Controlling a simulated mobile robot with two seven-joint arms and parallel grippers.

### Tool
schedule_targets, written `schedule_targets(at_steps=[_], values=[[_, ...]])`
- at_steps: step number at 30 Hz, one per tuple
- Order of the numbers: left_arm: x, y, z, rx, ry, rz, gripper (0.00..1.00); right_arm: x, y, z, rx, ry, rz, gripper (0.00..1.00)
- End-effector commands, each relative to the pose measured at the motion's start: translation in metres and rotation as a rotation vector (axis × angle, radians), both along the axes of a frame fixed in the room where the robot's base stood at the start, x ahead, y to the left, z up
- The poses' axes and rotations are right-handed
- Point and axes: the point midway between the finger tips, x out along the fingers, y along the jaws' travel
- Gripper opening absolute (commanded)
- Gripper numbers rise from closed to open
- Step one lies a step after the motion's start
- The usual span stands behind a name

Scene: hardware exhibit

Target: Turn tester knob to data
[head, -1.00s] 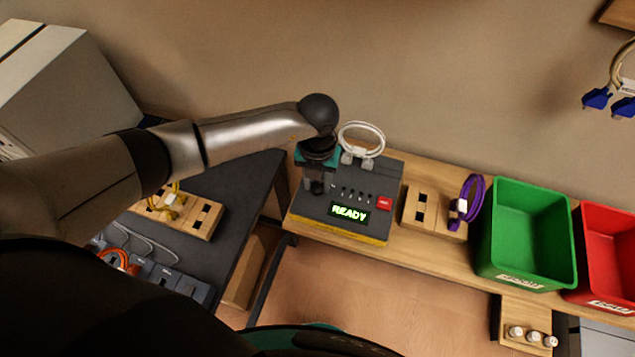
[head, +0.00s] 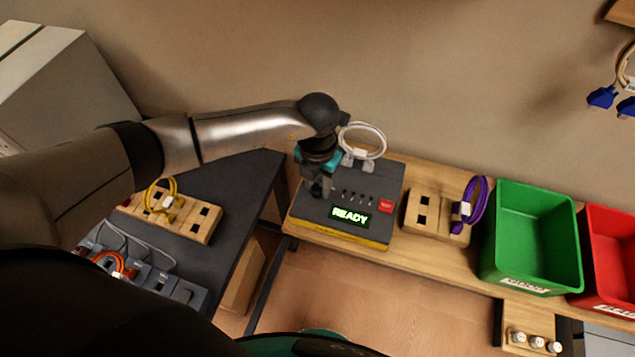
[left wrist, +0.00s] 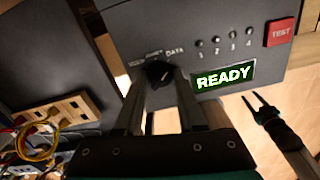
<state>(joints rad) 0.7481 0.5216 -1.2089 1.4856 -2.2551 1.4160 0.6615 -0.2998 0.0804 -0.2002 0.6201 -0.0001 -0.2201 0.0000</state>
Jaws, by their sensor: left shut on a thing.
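The grey tester (head: 367,190) sits on the wooden shelf, its green screen reading READY. Its black knob (left wrist: 158,73) is at the panel's left, below a row of labels; DATA (left wrist: 175,50) is the right-hand one. A pale mark on the knob slants up and right, roughly toward DATA; exact alignment is unclear. My left gripper (head: 318,190) is at the knob; in the left wrist view its fingers (left wrist: 160,82) are shut on it from both sides. My right gripper (left wrist: 254,100) shows only in the left wrist view, its fingers apart, empty, below the tester's right side.
A white cable loop (head: 362,140) stands behind the tester. A red TEST button (head: 385,206) is at its right. A wooden block (head: 424,214) with a purple cable (head: 475,202), a green bin (head: 530,235) and a red bin (head: 612,255) follow rightward. A dark table (head: 240,180) is left.

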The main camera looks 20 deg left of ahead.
Motion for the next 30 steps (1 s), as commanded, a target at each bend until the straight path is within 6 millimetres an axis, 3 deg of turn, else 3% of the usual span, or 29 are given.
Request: schedule_targets(at_steps=[1,2,9,20,25,30], values=[[0.001,0.0,0.001,-0.001,-0.004,0.0,0.0,0.0,0.0,0.0,0.0,0.0,0.0,0.5],[0.001,0.0,0.001,-0.001,-0.004,0.0,0.39,0.0,0.0,0.0,0.0,0.0,0.0,0.5],[0.001,0.0,0.001,0.0,-0.002,0.001,0.66,0.0,0.0,0.0,0.0,0.0,0.0,0.5],[0.001,0.0,0.005,0.0,-0.002,0.001,0.68,0.0,0.0,0.0,0.0,0.0,0.0,0.5],[0.001,0.0,0.029,-0.001,-0.006,-0.001,0.68,0.0,0.0,0.0,0.0,0.0,-0.001,0.5],[0.002,0.0,0.07,-0.003,-0.008,0.0,0.68,0.0,0.0,-0.002,0.0,0.0,-0.001,0.5]])
